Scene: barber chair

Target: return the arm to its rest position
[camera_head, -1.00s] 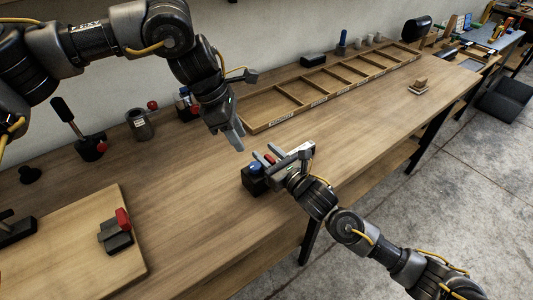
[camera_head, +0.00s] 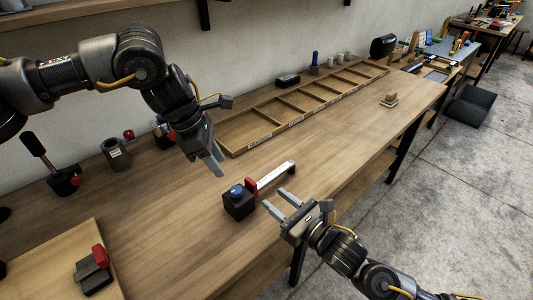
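My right gripper (camera_head: 285,205) is open and empty at the table's front edge, its two fingers apart and pointing up-left. It is just to the right of a black block (camera_head: 238,204) with a blue knob on top, a red part and a pale metal bar extending right. The gripper appears apart from the block. My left gripper (camera_head: 216,165) hangs above the table, left of the block and near the tray. Its fingers point down; from this angle I cannot tell whether they are closed.
A long wooden compartment tray (camera_head: 233,152) lies along the back. A black lever stand (camera_head: 64,183), a grey cup (camera_head: 116,155) and a wooden board (camera_head: 50,262) with a red-topped clamp are at left. The table's right-middle is clear.

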